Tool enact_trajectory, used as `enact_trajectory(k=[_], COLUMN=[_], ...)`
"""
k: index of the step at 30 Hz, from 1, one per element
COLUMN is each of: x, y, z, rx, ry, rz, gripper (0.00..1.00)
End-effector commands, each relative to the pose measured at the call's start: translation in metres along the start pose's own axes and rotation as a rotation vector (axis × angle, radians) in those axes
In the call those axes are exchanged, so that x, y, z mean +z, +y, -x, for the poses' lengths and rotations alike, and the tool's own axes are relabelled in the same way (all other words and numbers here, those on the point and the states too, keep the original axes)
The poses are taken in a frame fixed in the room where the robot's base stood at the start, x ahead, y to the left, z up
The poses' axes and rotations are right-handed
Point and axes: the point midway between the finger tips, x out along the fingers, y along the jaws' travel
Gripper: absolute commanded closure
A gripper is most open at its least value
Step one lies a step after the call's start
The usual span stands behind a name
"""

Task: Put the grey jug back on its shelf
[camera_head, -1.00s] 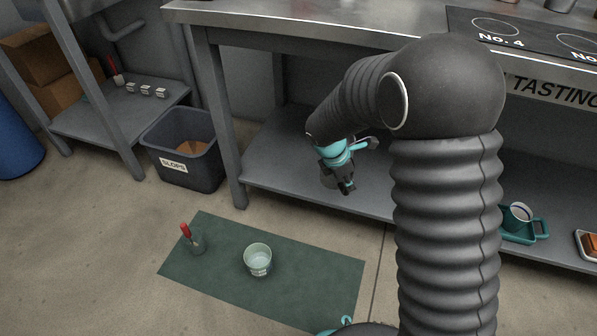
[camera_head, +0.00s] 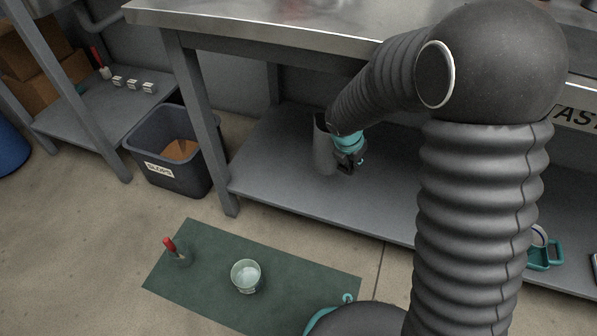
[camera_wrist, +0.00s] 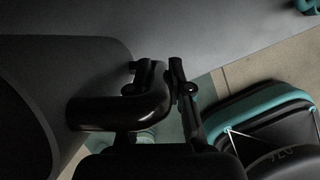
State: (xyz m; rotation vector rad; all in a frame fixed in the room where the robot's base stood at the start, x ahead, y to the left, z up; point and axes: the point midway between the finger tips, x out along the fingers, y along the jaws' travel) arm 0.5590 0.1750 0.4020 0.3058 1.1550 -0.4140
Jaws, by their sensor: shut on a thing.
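The grey jug (camera_head: 323,148) is upright at the lower shelf (camera_head: 270,185) under the steel bench, near its left end. I cannot tell if its base touches the shelf. My gripper (camera_head: 350,160) is just right of the jug, shut on its handle. In the wrist view, the jug (camera_wrist: 85,65) fills the left side, dark, with its mouth at the left edge. Its black handle (camera_wrist: 110,114) reaches between the fingers of my gripper (camera_wrist: 162,78). My arm hides part of the shelf to the right.
The bench leg (camera_head: 205,130) and bench top (camera_head: 250,22) bound the shelf. A slops bin (camera_head: 165,172) stands left of the leg. A green mat (camera_head: 205,265) on the floor holds a pale cup (camera_head: 246,276) and a red-handled tool (camera_head: 170,245). A teal tray (camera_head: 545,256) is at right.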

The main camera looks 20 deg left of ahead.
Motion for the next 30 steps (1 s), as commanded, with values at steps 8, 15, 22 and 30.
enact_trajectory(k=[8, 15, 22, 30], x=[-0.028, -0.058, -0.076, -0.083], y=[0.036, 0.072, 0.095, 0.098], z=[-0.018, -0.034, -0.042, -0.053], rx=[0.003, 0.004, 0.003, 0.001], ry=[-0.001, 0.000, 0.000, 0.001], rz=[0.002, 0.001, 0.001, -0.001], gripper=[1.00, 1.00, 1.00, 1.00])
